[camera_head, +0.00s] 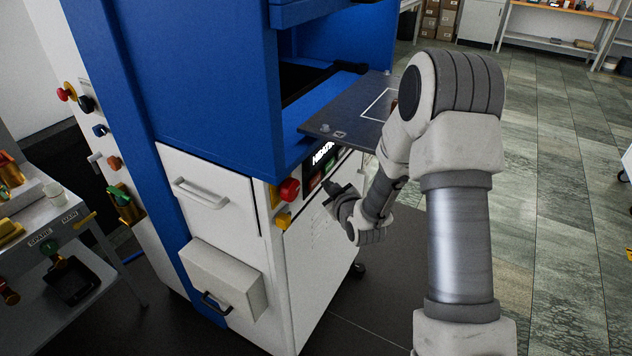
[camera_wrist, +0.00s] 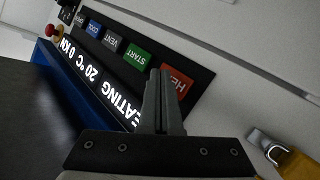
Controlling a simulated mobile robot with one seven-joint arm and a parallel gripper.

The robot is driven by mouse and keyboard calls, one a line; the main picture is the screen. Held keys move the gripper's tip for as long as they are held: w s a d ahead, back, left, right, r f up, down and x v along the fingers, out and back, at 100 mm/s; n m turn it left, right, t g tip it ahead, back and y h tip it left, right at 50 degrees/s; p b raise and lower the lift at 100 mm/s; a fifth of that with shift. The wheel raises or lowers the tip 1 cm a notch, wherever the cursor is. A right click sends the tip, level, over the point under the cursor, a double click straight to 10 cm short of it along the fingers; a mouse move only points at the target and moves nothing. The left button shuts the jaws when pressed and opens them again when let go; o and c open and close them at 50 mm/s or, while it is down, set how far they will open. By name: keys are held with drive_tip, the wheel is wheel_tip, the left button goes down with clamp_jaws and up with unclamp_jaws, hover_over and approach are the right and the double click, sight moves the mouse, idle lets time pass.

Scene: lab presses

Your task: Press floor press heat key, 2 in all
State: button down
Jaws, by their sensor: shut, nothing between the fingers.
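The floor press (camera_head: 225,110) is a blue and white machine with a dark plate out in front. In the wrist view the red HEAT key (camera_wrist: 181,79) sits at the near end of a black key strip. My gripper (camera_wrist: 165,75) is shut and empty, with its fingertips right at the HEAT key and covering part of it. I cannot tell whether they touch it. The lit display (camera_wrist: 92,74) shows HEATING, partly hidden by my fingers, then 20 °C and 0 kN. In the head view my gripper (camera_head: 329,196) is low in front of the panel, under the plate.
The green START (camera_wrist: 137,56), VENT (camera_wrist: 112,41) and blue COOL (camera_wrist: 94,28) keys line up beside HEAT. The dark plate (camera_head: 350,112) overhangs the panel. A red knob (camera_head: 289,190) and yellow block (camera_head: 283,220) sit left of my gripper. Floor at right is open.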

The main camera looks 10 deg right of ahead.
drive_tip(key=shift+s+d+b, duration=0.35)
drive_tip(key=shift+s+d, duration=0.4)
drive_tip(key=shift+d, duration=0.25)
drive_tip(key=shift+s+d+b, duration=0.3)
drive_tip(key=shift+s+d, duration=0.4)
drive_tip(key=shift+d, duration=0.3)
drive_tip(key=shift+d, duration=0.1)
idle(1.1)
drive_tip(key=s+d+b, duration=0.2)
drive_tip(key=d+b, duration=0.1)
drive_tip(key=shift+s, duration=0.1)
idle(0.3)
drive_tip(key=w+a+b, duration=0.1)
drive_tip(key=w+a, duration=0.4)
drive_tip(key=a, duration=0.2)
drive_tip(key=shift+a, duration=0.15)
idle(0.4)
drive_tip(key=shift+w, duration=0.1)
